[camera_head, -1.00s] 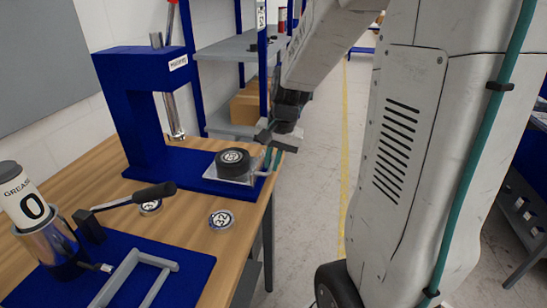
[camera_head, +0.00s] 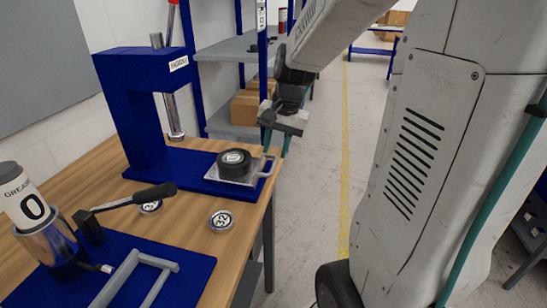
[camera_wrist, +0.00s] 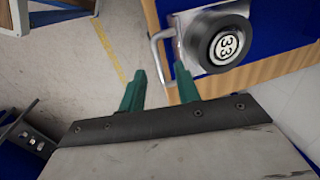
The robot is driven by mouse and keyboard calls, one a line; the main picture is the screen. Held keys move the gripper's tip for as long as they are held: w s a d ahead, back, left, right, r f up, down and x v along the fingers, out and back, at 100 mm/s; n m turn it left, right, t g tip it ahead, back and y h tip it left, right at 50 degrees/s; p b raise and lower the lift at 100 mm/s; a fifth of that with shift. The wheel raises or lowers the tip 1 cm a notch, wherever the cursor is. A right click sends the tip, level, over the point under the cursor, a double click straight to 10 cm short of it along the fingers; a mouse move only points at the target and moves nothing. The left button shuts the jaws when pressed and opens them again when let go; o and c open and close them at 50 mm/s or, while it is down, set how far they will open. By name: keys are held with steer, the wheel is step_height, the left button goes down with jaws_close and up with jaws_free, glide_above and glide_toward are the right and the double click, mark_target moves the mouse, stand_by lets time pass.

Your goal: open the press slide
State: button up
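The press slide (camera_head: 222,177) is a metal plate with a bent-rod handle (camera_head: 267,165). It sits at the right end of the press's blue base, to the right of the ram (camera_head: 175,118). A black round puck (camera_head: 234,160) marked 33 rests on the plate. In the wrist view the handle (camera_wrist: 154,45) and the puck (camera_wrist: 226,40) show at top. My gripper (camera_head: 279,141) is beside the handle, above the floor past the table edge. In the wrist view its green fingers (camera_wrist: 158,72) are apart with nothing held; the handle appears just beyond their tips.
The blue press (camera_head: 130,100) stands on the wooden table (camera_head: 190,215). Shelves (camera_head: 235,130) with a cardboard box stand behind. The floor right of the table is clear.

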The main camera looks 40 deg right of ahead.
steer(key=r, duration=0.2)
steer(key=shift+s+d+r, duration=0.15)
steer(key=shift+s+r, duration=0.1)
steer(key=shift+r, duration=0.15)
steer(key=s+a+r+n+h, duration=0.1)
steer(key=s+a+r+n, duration=0.2)
steer(key=s+a+n, duration=0.7)
steer(key=s+a, duration=0.4)
steer(key=s, duration=0.4)
steer(key=shift+s+a+n, duration=0.15)
steer(key=shift+n, duration=0.25)
stand_by(1.3)
